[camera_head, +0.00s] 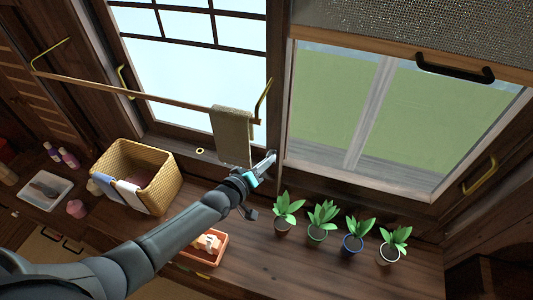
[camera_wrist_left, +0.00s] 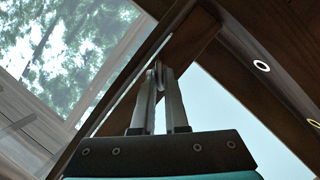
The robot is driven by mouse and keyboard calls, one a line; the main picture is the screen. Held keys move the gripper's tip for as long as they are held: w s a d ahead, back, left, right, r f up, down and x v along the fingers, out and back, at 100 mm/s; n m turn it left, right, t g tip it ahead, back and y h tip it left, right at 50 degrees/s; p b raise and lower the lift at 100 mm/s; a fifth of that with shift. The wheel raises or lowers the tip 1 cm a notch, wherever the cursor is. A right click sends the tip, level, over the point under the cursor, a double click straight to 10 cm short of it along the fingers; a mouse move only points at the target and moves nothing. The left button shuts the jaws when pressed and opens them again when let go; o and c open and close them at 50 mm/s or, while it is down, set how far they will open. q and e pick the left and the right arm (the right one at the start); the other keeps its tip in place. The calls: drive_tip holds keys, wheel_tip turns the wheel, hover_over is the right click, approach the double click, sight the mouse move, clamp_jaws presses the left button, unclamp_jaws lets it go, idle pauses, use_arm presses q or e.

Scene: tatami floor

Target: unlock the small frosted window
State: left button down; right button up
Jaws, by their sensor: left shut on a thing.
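The pale blue lattice window (camera_head: 190,60) stands at the upper left in the head view, and I take it as the frosted one. Its pale pane (camera_wrist_left: 222,110) fills the right of the left wrist view. My left gripper (camera_head: 270,158) is at the wooden post by its lower right corner. In the left wrist view my left gripper (camera_wrist_left: 157,75) has its fingertips shut on a small grey metal piece that looks like a latch (camera_wrist_left: 158,66). The fingers hide most of it, so I cannot tell its position. My right gripper is not in view.
A towel (camera_head: 232,135) hangs from a rail (camera_head: 130,92) just left of the gripper. A wicker basket (camera_head: 140,170), an orange tray (camera_head: 205,247) and several potted plants (camera_head: 353,240) stand on the counter. A clear window (camera_head: 430,120) is at the right.

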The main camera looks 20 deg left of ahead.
use_arm(q)
drive_tip(key=shift+d+r+m+y+p, duration=0.15)
drive_tip(key=shift+m+y+p, duration=0.15)
drive_tip(key=shift+m+y, duration=0.75)
drive_tip(key=shift+d+m+y+p, duration=0.1)
drive_tip(key=shift+m+y+p, duration=0.15)
drive_tip(key=shift+m+y, duration=0.75)
drive_tip(key=shift+m+h, duration=0.35)
drive_tip(key=shift+m, duration=0.2)
drive_tip(key=c, duration=0.9)
unclamp_jaws()
drive_tip(key=shift+c, duration=0.2)
drive_tip(key=shift+d, duration=0.1)
